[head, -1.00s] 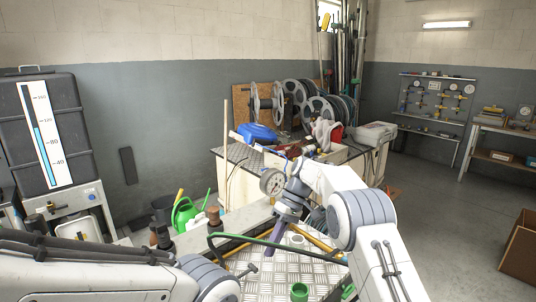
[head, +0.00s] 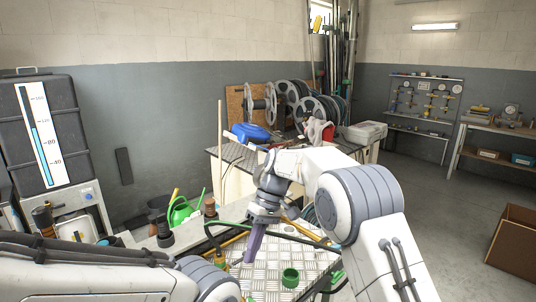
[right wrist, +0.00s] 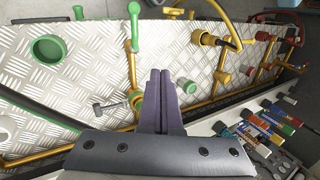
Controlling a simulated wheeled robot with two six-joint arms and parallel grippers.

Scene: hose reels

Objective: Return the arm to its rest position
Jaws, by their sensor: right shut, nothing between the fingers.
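My right arm comes in from the right in the head view, bent at the elbow. Its gripper (head: 254,246) points down over the metal tread-plate bench top. The purple fingers are together and empty. In the right wrist view the closed fingers (right wrist: 163,80) stand over the tread plate, apart from the pipes around them. My left arm crosses the lower left of the head view. Its gripper does not show.
The tread-plate bench (head: 255,278) carries a green cup (head: 290,278), yellow pipes and a dark hose. The wrist view shows green, yellow and red valves. Hose reels (head: 300,100) stand on a table behind. A cardboard box (head: 515,242) sits on the floor at right.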

